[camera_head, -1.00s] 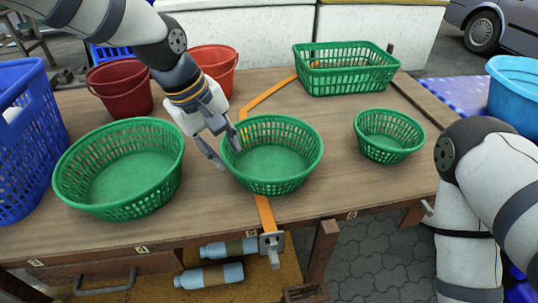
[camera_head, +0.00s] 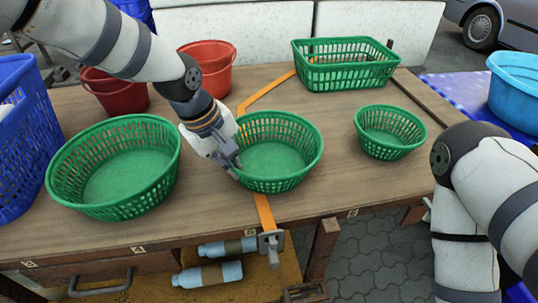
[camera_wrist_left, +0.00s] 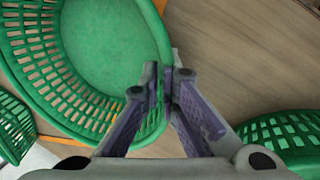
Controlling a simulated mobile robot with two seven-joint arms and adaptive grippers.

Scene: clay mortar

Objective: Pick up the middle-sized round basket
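The middle-sized round green basket (camera_head: 275,165) stands upright on the wooden table, between a larger round basket (camera_head: 118,175) on the left and a smaller one (camera_head: 390,135) on the right. My left gripper (camera_head: 238,168) is at its left rim. In the left wrist view the basket (camera_wrist_left: 110,45) fills the upper left. There my left gripper (camera_wrist_left: 168,75) has one finger inside the wall and one outside, with the fingertips closed together on the rim. The basket still rests on the table. My right arm shows at the right, but its gripper is out of view.
A rectangular green basket (camera_head: 345,68) stands at the back. Red buckets (camera_head: 115,92) (camera_head: 208,66) stand behind my left arm, and a blue crate (camera_head: 22,140) is at the far left. An orange strap (camera_head: 265,212) runs under the middle basket. Bare table lies between the baskets.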

